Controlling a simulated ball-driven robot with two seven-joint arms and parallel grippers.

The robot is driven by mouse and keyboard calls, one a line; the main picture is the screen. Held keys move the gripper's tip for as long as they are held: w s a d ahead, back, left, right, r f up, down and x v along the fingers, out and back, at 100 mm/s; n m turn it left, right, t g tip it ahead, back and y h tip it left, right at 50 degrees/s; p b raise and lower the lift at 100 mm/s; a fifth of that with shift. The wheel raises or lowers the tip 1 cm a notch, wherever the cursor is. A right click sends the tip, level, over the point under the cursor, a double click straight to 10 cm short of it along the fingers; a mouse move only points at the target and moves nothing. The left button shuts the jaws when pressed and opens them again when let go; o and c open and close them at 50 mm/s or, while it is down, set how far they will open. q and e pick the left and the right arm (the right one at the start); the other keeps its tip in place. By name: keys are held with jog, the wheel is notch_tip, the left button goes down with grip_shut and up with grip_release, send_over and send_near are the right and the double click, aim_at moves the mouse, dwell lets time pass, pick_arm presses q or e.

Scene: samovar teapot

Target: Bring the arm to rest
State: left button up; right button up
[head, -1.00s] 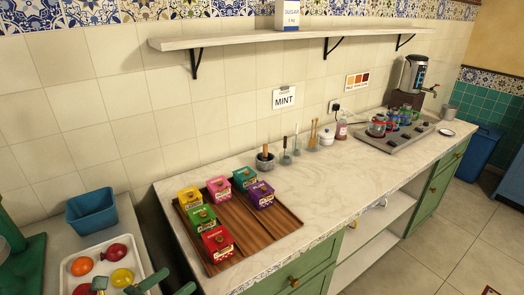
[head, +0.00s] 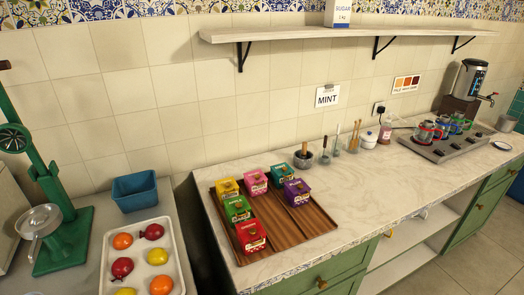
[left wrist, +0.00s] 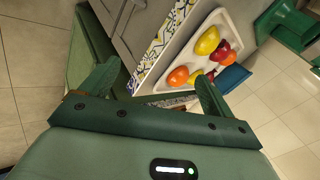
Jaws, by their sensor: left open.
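My left gripper (left wrist: 157,82) shows in the left wrist view with its two green fingers spread wide and nothing between them. Behind it are the edge of a tiled counter and the floor. It touches nothing that I can see. No gripper shows in the head view. My right gripper is in neither view.
A white tray (head: 110,257) of fruit, a blue bin (head: 135,191) and a green press (head: 62,235) stand on the left counter. A wooden tray (head: 285,235) with several coloured tea boxes lies on the marble counter. A hotplate (head: 452,148) stands farther right.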

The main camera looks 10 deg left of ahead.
pick_arm(q)
jog(key=s+d+f+g+h, duration=0.1)
jog(key=s+d+f, duration=0.15)
jog(key=f, duration=0.95)
jog(key=s+d+f+g+h, duration=0.2)
jog(key=s+f, duration=0.1)
jog(key=f, duration=1)
jog(key=s+f+n+g, duration=0.1)
jog(key=s+f, duration=0.5)
jog(key=s, duration=0.3)
jog(key=s+f+n+g+h, duration=0.1)
jog(key=s+f+n, duration=0.1)
jog(key=s+f, duration=0.5)
jog(key=s, duration=0.2)
jog(key=shift+s+a+g, duration=0.3)
jog(key=shift+s+a, duration=0.1)
jog(key=shift+f, duration=0.1)
